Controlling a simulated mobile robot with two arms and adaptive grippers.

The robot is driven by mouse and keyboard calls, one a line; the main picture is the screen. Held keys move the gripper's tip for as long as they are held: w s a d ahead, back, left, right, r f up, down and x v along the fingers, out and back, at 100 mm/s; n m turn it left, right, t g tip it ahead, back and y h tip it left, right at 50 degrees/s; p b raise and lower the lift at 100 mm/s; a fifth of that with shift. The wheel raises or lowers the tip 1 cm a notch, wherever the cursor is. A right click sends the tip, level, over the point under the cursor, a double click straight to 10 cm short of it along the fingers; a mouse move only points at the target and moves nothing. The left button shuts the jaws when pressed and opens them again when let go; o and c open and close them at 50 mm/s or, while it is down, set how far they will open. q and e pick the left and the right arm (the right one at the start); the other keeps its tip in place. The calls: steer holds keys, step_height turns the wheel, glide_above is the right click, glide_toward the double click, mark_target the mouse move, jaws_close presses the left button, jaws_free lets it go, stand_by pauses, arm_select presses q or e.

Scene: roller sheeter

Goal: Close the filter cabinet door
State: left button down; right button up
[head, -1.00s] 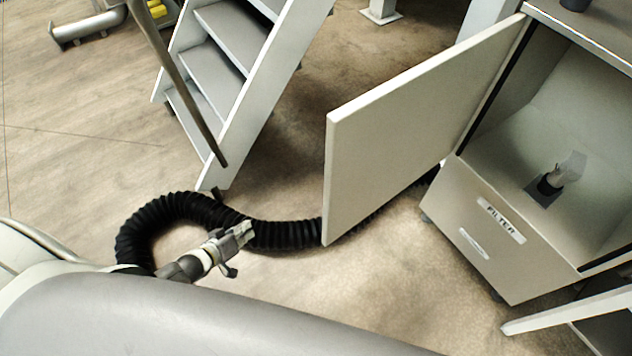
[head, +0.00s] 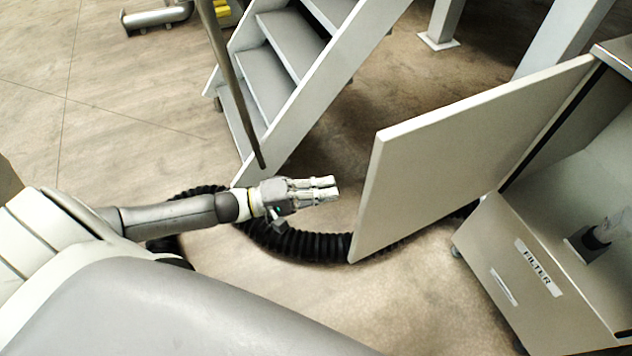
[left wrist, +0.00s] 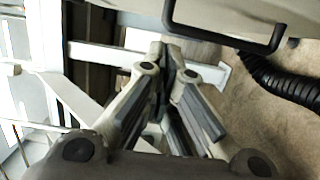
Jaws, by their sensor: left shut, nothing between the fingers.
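In the left wrist view the closed fingers (left wrist: 165,70) point toward a pale panel with a dark handle (left wrist: 225,35) across the top. My right gripper is not in view.
A black corrugated hose (head: 300,242) lies on the floor beneath my left arm and behind the door. Metal stairs (head: 290,80) with a handrail stand behind the gripper. A dark-based fixture (head: 592,240) sits inside the cabinet.

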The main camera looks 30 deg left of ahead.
arm_select(q)
steer(key=w+d+p, duration=0.1)
steer(key=d, duration=0.6)
steer(key=shift+d, duration=0.15)
